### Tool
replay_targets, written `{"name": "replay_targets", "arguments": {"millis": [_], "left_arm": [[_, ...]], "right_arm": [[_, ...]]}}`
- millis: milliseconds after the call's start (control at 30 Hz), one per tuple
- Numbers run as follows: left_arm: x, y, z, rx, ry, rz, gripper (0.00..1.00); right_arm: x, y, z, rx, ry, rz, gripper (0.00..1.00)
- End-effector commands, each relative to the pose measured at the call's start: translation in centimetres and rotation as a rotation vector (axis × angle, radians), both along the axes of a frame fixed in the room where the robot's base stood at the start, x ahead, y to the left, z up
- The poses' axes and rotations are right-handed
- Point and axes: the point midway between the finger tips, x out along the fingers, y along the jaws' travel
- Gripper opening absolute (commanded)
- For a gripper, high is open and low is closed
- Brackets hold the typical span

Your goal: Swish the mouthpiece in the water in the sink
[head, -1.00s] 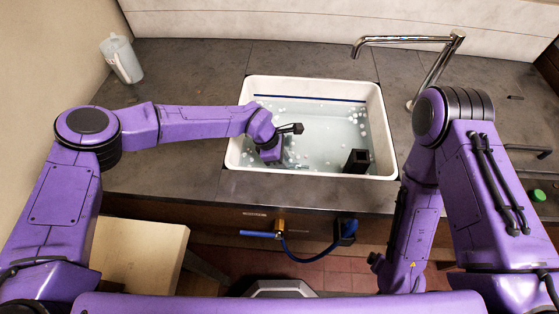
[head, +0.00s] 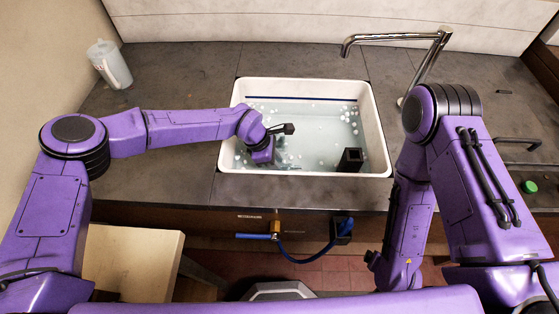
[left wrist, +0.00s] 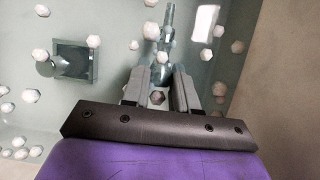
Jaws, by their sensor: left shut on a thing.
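The white sink (head: 378,130) is set in the grey counter and holds water with many small white bubbles or bits at its surface. My left gripper (left wrist: 160,85) reaches down into the left part of the sink. Its fingers are shut on the mouthpiece (left wrist: 156,66), a slim flared piece that looks blue-green through the water. The mouthpiece points away from the fingers, its thin end towards the top of the left wrist view. In the head view, the purple wrist mostly hides the fingers and mouthpiece. My right arm hangs at the right, its fingers out of sight.
A dark square hollow block (head: 349,160) stands in the sink at the front right. A chrome tap (head: 395,38) stands behind the sink at the right. A clear pitcher (head: 109,64) is at the back left. The sink walls surround my left gripper. The counter left of the sink is mostly clear.

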Motion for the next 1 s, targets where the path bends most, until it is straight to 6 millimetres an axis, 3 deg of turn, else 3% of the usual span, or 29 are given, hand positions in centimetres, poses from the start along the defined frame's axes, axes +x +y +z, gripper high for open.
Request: {"name": "replay_targets", "arguments": {"millis": [233, 533, 1000], "left_arm": [[0.1, 1.2, 0.1, 0.0, 0.0, -0.001, 0.0], [0.1, 1.3, 0.0, 0.0, 0.0, -0.001, 0.0], [-0.1, -0.6, -0.1, -0.001, 0.0, -0.001, 0.0]], "right_arm": [[0.0, 0.0, 0.3, 0.0, 0.0, 0.0, 0.94], [0.0, 0.0, 0.3, 0.0, 0.0, 0.0, 0.94], [0.0, 0.0, -0.8, 0.0, 0.0, 0.0, 0.94]]}}
